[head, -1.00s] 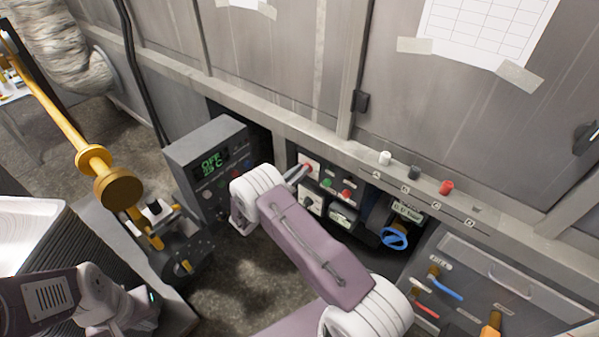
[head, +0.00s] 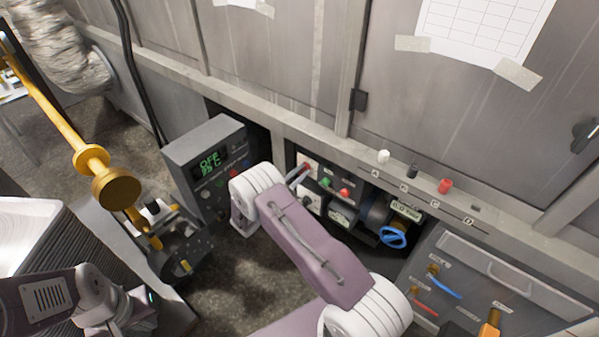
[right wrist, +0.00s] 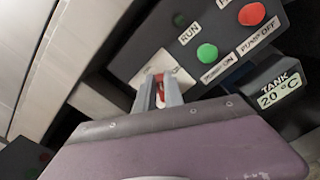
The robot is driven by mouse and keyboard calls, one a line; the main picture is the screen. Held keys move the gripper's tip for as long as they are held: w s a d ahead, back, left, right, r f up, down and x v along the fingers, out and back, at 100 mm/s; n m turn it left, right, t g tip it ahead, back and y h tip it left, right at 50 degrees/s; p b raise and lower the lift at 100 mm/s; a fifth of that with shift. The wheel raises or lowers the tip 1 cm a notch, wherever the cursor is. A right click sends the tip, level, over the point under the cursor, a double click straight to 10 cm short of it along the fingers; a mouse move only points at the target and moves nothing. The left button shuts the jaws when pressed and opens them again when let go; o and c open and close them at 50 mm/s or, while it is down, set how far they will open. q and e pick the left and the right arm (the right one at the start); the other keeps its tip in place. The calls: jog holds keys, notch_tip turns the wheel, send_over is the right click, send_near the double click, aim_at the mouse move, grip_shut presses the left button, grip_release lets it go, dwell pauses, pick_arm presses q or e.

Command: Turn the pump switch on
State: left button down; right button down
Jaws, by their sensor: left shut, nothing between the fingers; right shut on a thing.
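A grey control panel carries a switch with a red tip (right wrist: 160,92) on a white plate (right wrist: 150,73). My right gripper (head: 298,175) is shut on this switch; its fingers also show around the red tip in the right wrist view (right wrist: 162,98). A green button (right wrist: 207,52) labelled PUMP ON and a red button (right wrist: 251,14) labelled PUMP OFF sit beside it. The position of the switch lever is largely hidden by the fingers. My left gripper (head: 142,308) is shut and empty at the lower left, away from the panel; its fingertips are hard to make out.
A grey box (head: 207,155) with a green display stands left of the panel. A tank label (right wrist: 277,90) reads 20 °C. A blue valve wheel (head: 393,237) lies to the right. A yellow rod (head: 55,113) and a white basin (head: 22,235) are at the left.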

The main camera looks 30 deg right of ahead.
jog(key=m+b, duration=0.1)
jog(key=m, duration=0.2)
jog(key=f+m+b, duration=0.1)
jog(key=m, duration=0.3)
jog(key=s+m+b, duration=0.1)
jog(key=m, duration=0.3)
jog(key=shift+d+f, duration=0.15)
jog(key=shift+f, duration=0.2)
jog(key=shift+m, duration=0.3)
jog(key=c, duration=1.4)
grip_release()
jog(key=shift+c, duration=0.2)
jog(key=shift+w, duration=0.1)
